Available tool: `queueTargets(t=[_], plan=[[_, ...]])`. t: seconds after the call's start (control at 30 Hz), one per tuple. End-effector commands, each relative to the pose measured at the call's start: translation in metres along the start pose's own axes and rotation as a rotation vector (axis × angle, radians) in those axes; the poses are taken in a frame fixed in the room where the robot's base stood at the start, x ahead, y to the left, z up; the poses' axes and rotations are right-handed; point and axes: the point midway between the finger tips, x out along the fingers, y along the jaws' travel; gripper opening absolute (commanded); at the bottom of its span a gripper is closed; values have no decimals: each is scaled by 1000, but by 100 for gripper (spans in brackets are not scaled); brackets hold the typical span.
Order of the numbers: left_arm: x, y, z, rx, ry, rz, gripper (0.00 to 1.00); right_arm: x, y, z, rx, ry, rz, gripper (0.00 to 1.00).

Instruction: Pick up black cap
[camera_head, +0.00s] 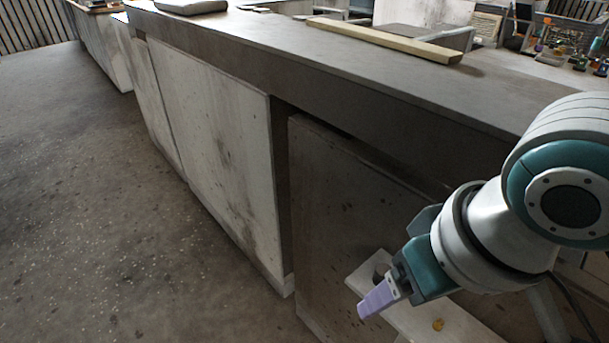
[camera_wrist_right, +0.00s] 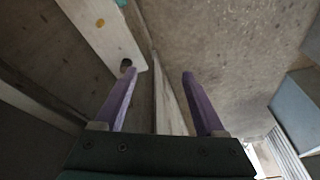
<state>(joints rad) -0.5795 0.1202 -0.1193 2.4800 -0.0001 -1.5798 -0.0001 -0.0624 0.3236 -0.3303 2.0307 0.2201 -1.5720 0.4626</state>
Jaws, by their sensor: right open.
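A small dark round spot (camera_wrist_right: 126,64), perhaps the black cap or a hole, shows near the end of a pale board (camera_wrist_right: 95,35) in the right wrist view. In the head view a dark shape (camera_head: 381,270) shows on the same board (camera_head: 362,283), partly hidden by my gripper. My right gripper (camera_wrist_right: 159,74) is open with nothing between its purple fingers. Its left finger overlaps the board's end beside the dark spot. In the head view the gripper (camera_head: 368,305) is at the board's near-left end. My left gripper is not in view.
A yellow piece (camera_head: 438,324) lies on the board. A long grey counter (camera_head: 330,65) with pale panels (camera_head: 215,130) stands behind, bearing a wooden bar (camera_head: 385,40). Shelves with small coloured items (camera_head: 565,40) are at the back right. The floor (camera_head: 90,200) at left is clear.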

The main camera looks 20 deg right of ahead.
Motion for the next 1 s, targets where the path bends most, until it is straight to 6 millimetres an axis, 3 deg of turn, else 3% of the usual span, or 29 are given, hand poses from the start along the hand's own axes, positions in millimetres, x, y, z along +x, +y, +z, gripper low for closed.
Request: queueTargets(t=[0.03, 0.2, 0.4, 0.87, 1.0], plan=[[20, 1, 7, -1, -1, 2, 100, 22, 7, -8, 26, 1, 18, 72], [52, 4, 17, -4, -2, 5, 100, 60, 33, -38, 165, -6, 82, 72], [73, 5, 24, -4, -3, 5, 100, 79, 63, -66, 321, 0, 149, 72], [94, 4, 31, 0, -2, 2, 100, 129, 76, -68, 347, 0, 158, 72], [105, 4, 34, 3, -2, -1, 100, 151, 80, -65, 348, -1, 159, 72]])
